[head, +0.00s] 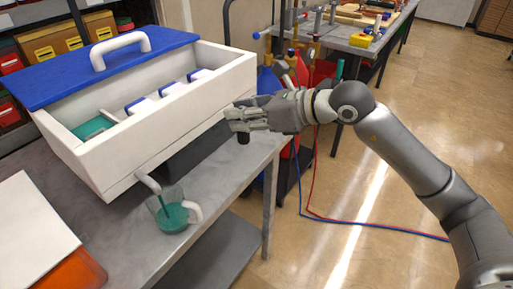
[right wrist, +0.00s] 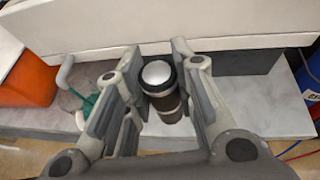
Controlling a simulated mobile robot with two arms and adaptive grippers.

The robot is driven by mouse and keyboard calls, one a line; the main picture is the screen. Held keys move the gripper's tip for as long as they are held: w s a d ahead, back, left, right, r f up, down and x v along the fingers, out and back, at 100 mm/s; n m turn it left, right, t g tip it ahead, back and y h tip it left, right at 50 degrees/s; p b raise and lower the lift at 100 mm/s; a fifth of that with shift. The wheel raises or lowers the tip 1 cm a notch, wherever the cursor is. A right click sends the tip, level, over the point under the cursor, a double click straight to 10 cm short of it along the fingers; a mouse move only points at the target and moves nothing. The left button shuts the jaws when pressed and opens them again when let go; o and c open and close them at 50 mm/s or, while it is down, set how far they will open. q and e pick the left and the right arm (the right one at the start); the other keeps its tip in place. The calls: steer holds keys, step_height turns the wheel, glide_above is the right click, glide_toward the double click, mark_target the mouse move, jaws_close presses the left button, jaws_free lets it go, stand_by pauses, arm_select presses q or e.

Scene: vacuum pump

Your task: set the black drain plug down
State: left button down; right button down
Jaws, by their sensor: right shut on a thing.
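My right gripper (head: 240,118) is shut on the black drain plug (head: 243,137), near the right end of the white pump box (head: 165,130). In the right wrist view the plug (right wrist: 170,104) stands between the two fingers of the gripper (right wrist: 157,60), a dark cylinder with a pale round top and light bands. It is over the grey bench (right wrist: 205,122) near its edge; whether it touches the bench I cannot tell. At the box's front spout (head: 149,183), green liquid runs into a clear jug (head: 160,219) with a white handle. My left gripper is not in view.
The box's blue lid (head: 110,66) is open. A white board (head: 35,228) and an orange item (head: 72,272) lie at the bench's left. The front bench top (head: 215,193) right of the jug is clear. Red and blue hoses (head: 340,219) cross the floor.

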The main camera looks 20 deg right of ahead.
steer(key=shift+w+d+r, duration=0.1)
steer(key=shift+w+d, duration=0.15)
steer(key=shift+w, duration=0.2)
steer(key=w+d+f+p, duration=0.1)
steer(key=w+d+f, duration=0.1)
steer(key=w+f, duration=0.2)
steer(key=w+d+f+p, duration=0.1)
steer(key=w+d+f, duration=0.1)
steer(key=w+f, duration=0.2)
steer(key=w+d+f+p, duration=0.1)
steer(key=w+d+f, duration=0.1)
steer(key=w+f, duration=0.2)
steer(key=shift+d+f, duration=0.15)
steer(key=shift+f, duration=0.05)
steer(key=shift+w+d+f, duration=0.1)
steer(key=shift+f, duration=0.15)
